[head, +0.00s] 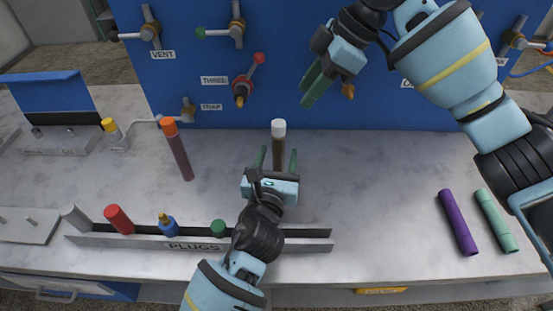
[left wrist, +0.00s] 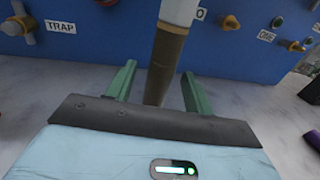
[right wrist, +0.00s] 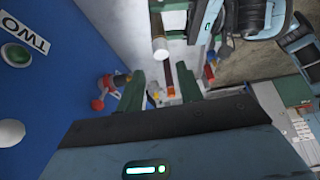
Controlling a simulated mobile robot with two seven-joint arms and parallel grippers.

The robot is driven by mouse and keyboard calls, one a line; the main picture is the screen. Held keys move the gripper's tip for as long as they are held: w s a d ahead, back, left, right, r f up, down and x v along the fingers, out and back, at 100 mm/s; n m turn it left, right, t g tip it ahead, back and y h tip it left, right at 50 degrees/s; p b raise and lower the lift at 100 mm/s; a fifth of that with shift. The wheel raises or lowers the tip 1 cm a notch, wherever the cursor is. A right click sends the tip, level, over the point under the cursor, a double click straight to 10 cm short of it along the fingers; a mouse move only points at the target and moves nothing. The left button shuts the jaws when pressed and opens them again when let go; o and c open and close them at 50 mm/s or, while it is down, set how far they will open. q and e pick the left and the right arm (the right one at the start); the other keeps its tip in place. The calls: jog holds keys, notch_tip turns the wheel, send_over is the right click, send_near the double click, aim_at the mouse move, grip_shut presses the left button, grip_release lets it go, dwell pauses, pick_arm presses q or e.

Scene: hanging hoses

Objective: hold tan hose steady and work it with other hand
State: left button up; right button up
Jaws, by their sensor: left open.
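The tan hose (head: 278,143) is a brownish upright tube with a white top end (head: 279,127), standing on the bench in front of the blue panel. My left gripper (head: 278,154) is open, with one green finger on each side of the hose. The left wrist view shows the hose (left wrist: 164,62) between the fingers, with no clear contact. My right gripper (head: 307,101) is above and right of the hose, near the panel. Its fingers stand apart and empty in the right wrist view (right wrist: 163,82). The white top end (right wrist: 160,49) also shows there, beyond the fingers.
A dark red hose with an orange end (head: 180,150) stands to the left. A "PLUGS" rack (head: 290,246) lies along the front. Purple (head: 458,222) and mint (head: 496,220) tubes lie at right. The blue panel (head: 180,75) carries several valves and fittings.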

pick_arm(q)
jog(key=shift+c, duration=0.4)
jog(key=c, duration=0.9)
jog(key=shift+c, duration=0.5)
pick_arm(e)
jog(key=shift+o, duration=1.6)
jog(key=shift+a, duration=0.25)
jog(key=h, duration=0.4)
send_near(279, 123)
jog(key=shift+a, duration=0.25)
jog(key=shift+f, duration=0.15)
jog(key=f, duration=0.4)
jog(key=a+f, duration=0.1)
jog(key=f, duration=0.6)
jog(key=shift+a+f, duration=0.2)
jog(key=shift+f, duration=0.15)
